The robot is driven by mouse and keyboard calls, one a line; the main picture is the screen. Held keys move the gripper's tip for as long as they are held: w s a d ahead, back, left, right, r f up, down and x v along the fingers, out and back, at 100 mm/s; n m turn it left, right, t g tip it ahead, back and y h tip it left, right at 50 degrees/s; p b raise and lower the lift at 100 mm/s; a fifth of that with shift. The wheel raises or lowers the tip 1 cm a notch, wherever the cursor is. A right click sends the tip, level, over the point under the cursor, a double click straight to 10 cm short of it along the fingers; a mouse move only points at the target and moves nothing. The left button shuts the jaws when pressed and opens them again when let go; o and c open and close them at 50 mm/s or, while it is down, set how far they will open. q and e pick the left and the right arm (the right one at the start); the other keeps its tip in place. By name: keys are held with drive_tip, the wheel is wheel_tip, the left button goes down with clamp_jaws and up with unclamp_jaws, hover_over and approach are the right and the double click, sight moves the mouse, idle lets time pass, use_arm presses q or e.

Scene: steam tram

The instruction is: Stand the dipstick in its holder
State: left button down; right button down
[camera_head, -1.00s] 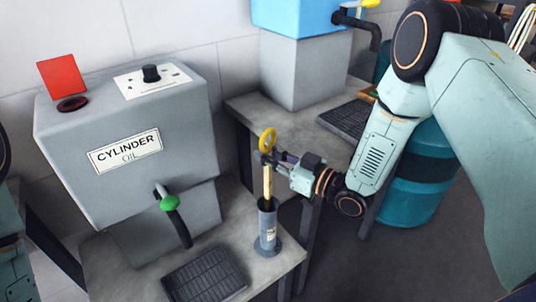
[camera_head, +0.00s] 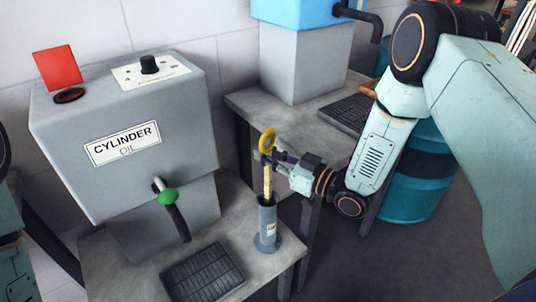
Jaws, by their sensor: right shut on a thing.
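The dipstick (camera_head: 267,183) is a pale yellow flat stick with a yellow ring handle on top. It is upright, with its lower end inside the mouth of the holder. The holder (camera_head: 267,228) is a grey tube with a round foot and a small label, standing on the bench's right part. My right gripper (camera_head: 266,158) comes in from the right and is shut on the dipstick just below the ring. How deep the lower end sits is hidden by the tube. My left gripper is not in view.
A grey cylinder oil tank (camera_head: 130,140) with a green-handled tap (camera_head: 168,197) stands left of the holder. A dark grate (camera_head: 203,272) lies on the bench (camera_head: 130,270) in front. Behind are a second bench (camera_head: 270,115), a blue tank (camera_head: 295,10) and a teal drum (camera_head: 412,190).

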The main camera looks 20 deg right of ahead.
drive_tip(key=shift+f, duration=0.3)
drive_tip(key=c, duration=1.3)
unclamp_jaws()
drive_tip(key=shift+s+d+r+p, duration=0.2)
drive_tip(key=shift+s+d+p, duration=0.35)
drive_tip(key=shift+s, duration=0.1)
drive_tip(key=shift+s+d+r+p, duration=0.25)
drive_tip(key=shift+s+d+p, duration=0.25)
drive_tip(key=shift+s+p, duration=0.15)
drive_tip(key=shift+s+d+r+p, duration=0.2)
drive_tip(key=shift+s+d+p, duration=0.3)
drive_tip(key=shift+s, duration=0.2)
